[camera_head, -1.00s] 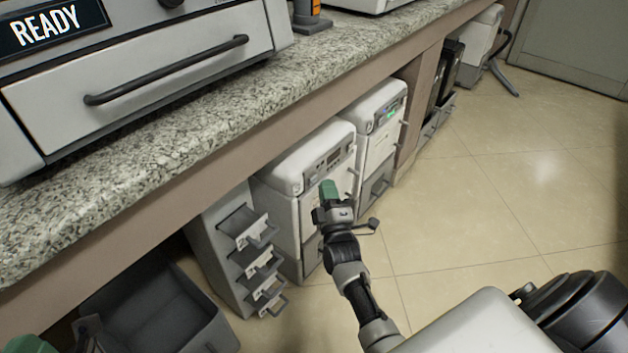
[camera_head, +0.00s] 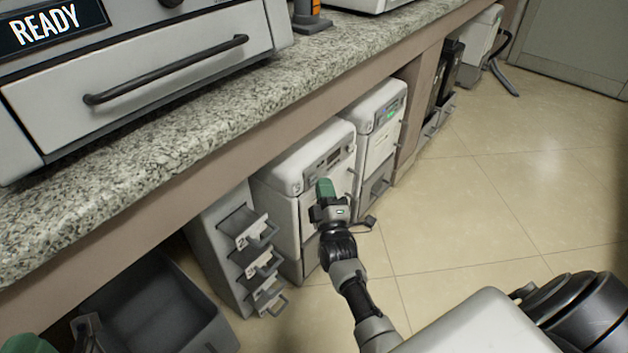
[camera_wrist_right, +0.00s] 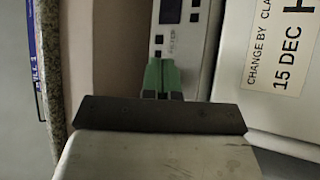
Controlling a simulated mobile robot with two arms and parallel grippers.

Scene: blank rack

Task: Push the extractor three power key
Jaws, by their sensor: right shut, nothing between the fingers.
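Two white machines stand side by side under the counter: a nearer one (camera_head: 283,165) with an unlit dark display, and a farther one (camera_head: 374,118) with a green lit display. My right gripper (camera_head: 325,188) has green fingers, is shut and empty, and is in front of the nearer machine's panel (camera_head: 333,158). In the right wrist view the shut fingers (camera_wrist_right: 162,72) lie over a light panel (camera_wrist_right: 205,45) with a dark display (camera_wrist_right: 171,11) and several small dark keys. Contact cannot be told. My left gripper (camera_head: 25,344) is partly cut off at the lower left.
The granite counter edge (camera_head: 200,125) runs above the machines. A grey unit with several open drawers (camera_head: 262,265) stands left of them, and a dark bin (camera_head: 150,315) is further left. A white sign (camera_wrist_right: 280,45) is at the right in the wrist view.

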